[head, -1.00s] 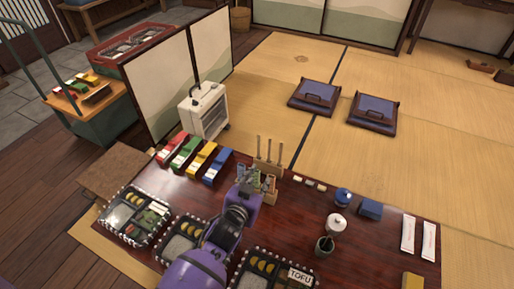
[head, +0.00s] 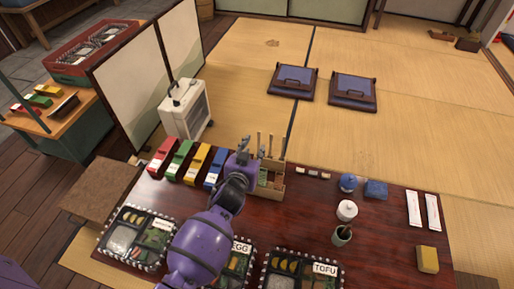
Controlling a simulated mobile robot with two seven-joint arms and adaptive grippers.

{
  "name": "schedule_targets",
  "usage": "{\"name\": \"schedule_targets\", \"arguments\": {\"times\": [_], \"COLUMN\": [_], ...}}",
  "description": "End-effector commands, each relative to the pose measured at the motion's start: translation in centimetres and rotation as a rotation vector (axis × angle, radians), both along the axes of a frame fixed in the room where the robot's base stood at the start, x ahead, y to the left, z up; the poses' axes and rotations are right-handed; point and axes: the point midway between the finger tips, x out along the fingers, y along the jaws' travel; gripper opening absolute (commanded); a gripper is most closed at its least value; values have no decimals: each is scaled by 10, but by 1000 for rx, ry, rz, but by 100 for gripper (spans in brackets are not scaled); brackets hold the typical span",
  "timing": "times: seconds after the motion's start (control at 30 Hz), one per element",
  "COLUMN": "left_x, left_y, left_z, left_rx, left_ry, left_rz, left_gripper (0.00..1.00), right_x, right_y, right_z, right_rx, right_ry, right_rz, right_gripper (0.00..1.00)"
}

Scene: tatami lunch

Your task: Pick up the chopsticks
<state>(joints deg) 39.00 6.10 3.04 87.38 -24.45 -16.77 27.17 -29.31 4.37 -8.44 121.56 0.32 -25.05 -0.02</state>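Two slim white paper sleeves, which look like wrapped chopsticks (head: 413,210), lie side by side at the right end of the dark table (head: 300,228). Thin upright sticks (head: 284,146) stand at a wooden holder (head: 270,192) at the table's back edge. I cannot tell whether these sticks are chopsticks or part of the holder. My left gripper (head: 252,149) is over the back edge, beside the holder's left side and overlapping it in the picture. Its fingertips look apart, with nothing visible between them. It is far left of the white sleeves. My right gripper is not in view.
Red, green, yellow and blue boxes (head: 215,166) stand left of the holder. Several lunch boxes (head: 300,270) line the front edge. A white pot (head: 346,210), a dark cup (head: 341,235) and a yellow block (head: 427,259) stand right.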

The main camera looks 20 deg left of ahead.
Motion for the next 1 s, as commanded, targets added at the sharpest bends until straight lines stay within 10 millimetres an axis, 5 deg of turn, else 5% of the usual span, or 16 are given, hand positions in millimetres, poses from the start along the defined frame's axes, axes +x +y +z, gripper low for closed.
{"name": "schedule_targets", "arguments": {"times": [0.6, 0.9, 1.0], "left_x": [70, 74, 74], "left_y": [6, 6, 6], "left_z": [-24, -23, -23], "left_rx": [-18, -18, -18], "left_ry": [-2, -3, -3], "left_rz": [3, 3, 3], "left_gripper": [31, 31, 18], "right_x": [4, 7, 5], "right_y": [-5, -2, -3], "right_z": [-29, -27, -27], "right_rx": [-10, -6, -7], "right_ry": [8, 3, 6], "right_rz": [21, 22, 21], "right_gripper": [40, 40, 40]}}
